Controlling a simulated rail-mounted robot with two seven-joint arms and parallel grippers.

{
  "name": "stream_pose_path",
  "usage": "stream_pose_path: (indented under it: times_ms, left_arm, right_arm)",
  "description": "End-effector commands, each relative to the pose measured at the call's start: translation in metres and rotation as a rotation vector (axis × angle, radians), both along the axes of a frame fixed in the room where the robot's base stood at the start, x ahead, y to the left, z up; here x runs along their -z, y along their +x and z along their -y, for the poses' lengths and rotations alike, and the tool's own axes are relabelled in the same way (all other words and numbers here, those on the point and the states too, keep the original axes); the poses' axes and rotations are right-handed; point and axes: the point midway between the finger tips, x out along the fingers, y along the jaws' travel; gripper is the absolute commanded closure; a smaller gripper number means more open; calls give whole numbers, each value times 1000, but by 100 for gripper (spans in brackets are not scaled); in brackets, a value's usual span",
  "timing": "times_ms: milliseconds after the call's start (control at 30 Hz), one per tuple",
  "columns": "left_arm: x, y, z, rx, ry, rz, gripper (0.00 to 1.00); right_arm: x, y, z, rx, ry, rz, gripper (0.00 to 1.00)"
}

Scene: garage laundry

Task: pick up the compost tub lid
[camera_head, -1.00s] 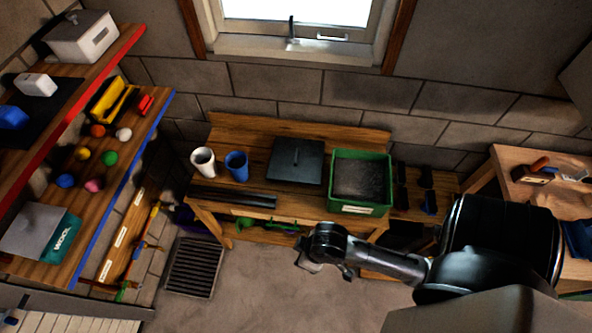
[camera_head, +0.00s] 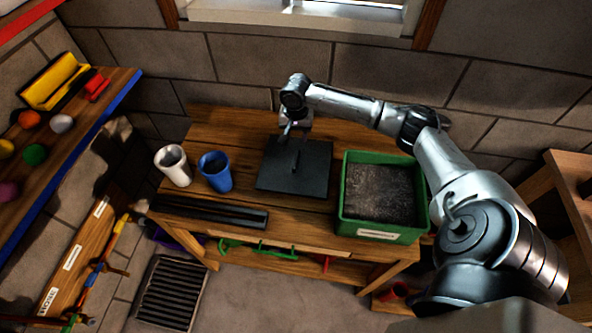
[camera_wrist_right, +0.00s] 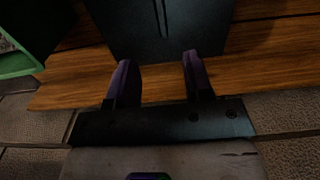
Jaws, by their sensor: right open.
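The compost tub lid (camera_head: 315,172) is a dark, flat, square plate with a raised bar handle (camera_head: 295,160). It lies on the wooden bench, left of the green compost tub (camera_head: 425,205), which is uncovered and shows dark compost. My right gripper (camera_head: 290,135) is over the lid's back edge, apart from the handle. In the right wrist view the two fingers (camera_wrist_right: 158,80) are spread with nothing between them, and the lid (camera_wrist_right: 205,30) shows ahead of them at the top. My left gripper is not in view.
A white cup (camera_head: 173,167) and a blue cup (camera_head: 216,173) stand left of the lid. A long dark tray (camera_head: 210,211) lies along the bench's front left. The brick wall (camera_head: 240,85) is close behind the bench. A shelf with coloured balls is at the left.

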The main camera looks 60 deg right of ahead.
Motion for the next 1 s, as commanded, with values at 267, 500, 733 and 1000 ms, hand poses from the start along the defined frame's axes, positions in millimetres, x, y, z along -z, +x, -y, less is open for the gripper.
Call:
stream_pose_path:
  times_ms: [267, 500, 733, 1000]
  left_arm:
    - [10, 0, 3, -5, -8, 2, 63]
    - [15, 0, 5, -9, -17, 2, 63]
    - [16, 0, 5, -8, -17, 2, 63]
    - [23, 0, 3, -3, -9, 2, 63]
  right_arm:
    - [46, 0, 2, 17, 4, -1, 53]
    - [74, 1, 2, 15, 2, 0, 53]
    - [82, 0, 2, 15, 1, 1, 53]
    - [107, 0, -1, 14, 3, -1, 53]
